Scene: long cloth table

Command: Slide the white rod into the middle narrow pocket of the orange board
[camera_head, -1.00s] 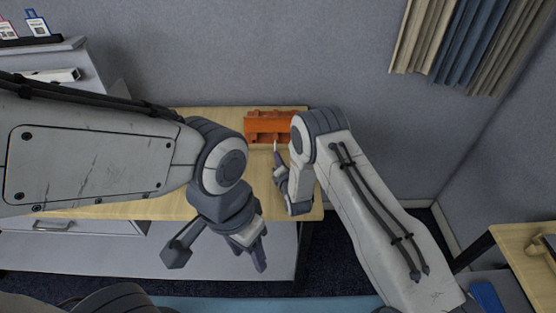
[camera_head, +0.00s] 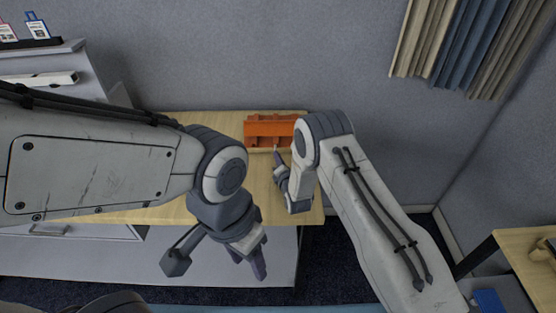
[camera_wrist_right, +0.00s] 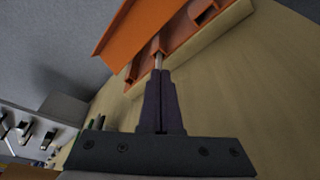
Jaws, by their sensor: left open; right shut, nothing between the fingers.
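The orange board (camera_head: 270,128) stands at the back right of the table; it also shows at the top of the right wrist view (camera_wrist_right: 135,35), with divided pockets. The white rod (camera_wrist_right: 158,61) shows as a short pale piece at a pocket's opening, just beyond my right fingertips and in line with them. I cannot tell how deep it sits or exactly which pocket it is in. My right gripper (camera_wrist_right: 159,74) is shut in front of the board; in the head view (camera_head: 277,162) its arm partly covers it. My left gripper (camera_head: 248,260) is open and empty, low before the table's front edge.
The wooden table (camera_head: 180,215) is bare in front of the board. A grey wall (camera_head: 220,60) is close behind it. A shelf unit (camera_head: 40,60) stands at the left, and another table (camera_head: 525,238) at the far right. My left arm hides much of the table.

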